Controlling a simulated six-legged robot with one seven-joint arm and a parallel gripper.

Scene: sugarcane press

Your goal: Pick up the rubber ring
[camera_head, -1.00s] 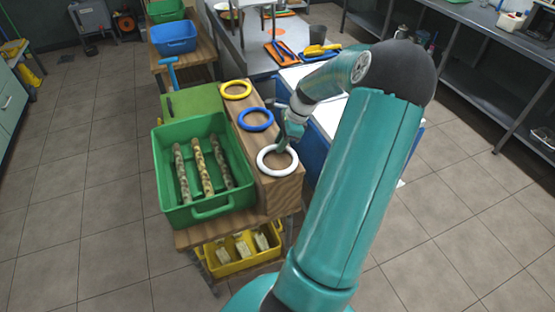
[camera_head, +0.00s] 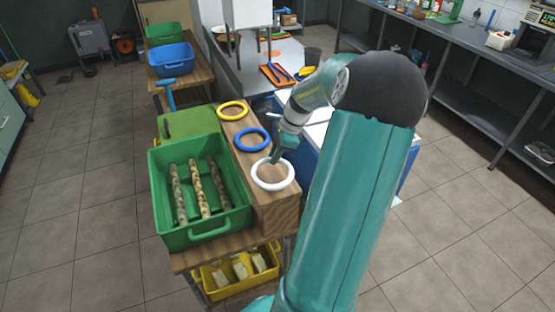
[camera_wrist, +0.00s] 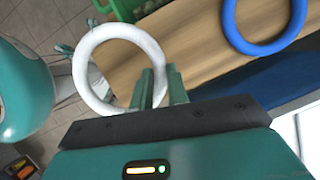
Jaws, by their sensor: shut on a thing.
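The white ring (camera_head: 273,188) is at the near end of a wooden block (camera_head: 280,211). My gripper (camera_head: 277,158) reaches down to its far right side. In the wrist view, my gripper's two fingers (camera_wrist: 160,88) are shut on the right side of the white ring (camera_wrist: 79,76). I cannot tell whether the ring touches the block or is slightly above it. A blue ring (camera_head: 237,141) and a yellow ring (camera_head: 232,121) lie farther back on the block. The blue ring (camera_wrist: 258,50) also shows at the upper right of the wrist view.
A green tray (camera_head: 202,235) with several cane pieces stands left of the block. A yellow bin (camera_head: 226,292) sits on the shelf below. A blue tub (camera_head: 174,60) stands farther back. A counter with a pale top is behind my arm.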

